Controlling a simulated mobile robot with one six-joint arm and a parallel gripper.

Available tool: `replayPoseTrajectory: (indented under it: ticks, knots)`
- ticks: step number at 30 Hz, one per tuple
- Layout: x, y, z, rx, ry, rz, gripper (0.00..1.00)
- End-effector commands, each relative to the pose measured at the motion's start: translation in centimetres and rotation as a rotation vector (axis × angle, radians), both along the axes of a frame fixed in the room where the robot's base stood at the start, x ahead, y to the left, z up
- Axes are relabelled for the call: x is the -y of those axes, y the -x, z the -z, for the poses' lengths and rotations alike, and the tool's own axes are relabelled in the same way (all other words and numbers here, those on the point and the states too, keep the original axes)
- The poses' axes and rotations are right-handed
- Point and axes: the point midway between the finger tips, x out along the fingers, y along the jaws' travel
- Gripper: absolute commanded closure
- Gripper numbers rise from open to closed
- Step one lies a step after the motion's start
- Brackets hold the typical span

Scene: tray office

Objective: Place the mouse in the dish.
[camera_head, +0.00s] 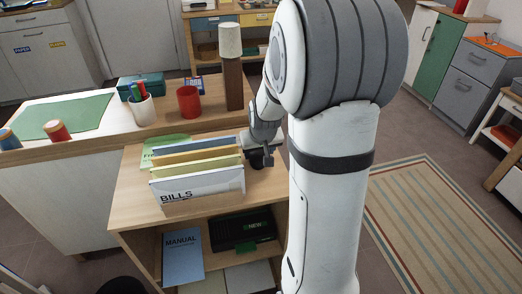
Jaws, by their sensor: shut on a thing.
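My gripper (260,158) is low over the right part of the wooden cabinet top, just right of the file holder. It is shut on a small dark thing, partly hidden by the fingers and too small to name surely. I cannot make out a mouse elsewhere. I see no dish; my arm hides part of the cabinet top and the area behind it.
The file holder (200,188) marked BILLS stands beside my gripper.

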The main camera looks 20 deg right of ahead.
Motion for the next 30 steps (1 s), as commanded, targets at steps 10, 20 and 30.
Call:
replayPoseTrajectory:
  ticks: [10,20,30]
  knots:
    - [0.1,0.0,0.1,0.0,0.0,0.001,0.18]
    - [0.1,0.1,-0.6,0.002,0.0,0.002,0.18]
    - [-0.6,2.8,-6.9,0.005,0.002,0.002,0.18]
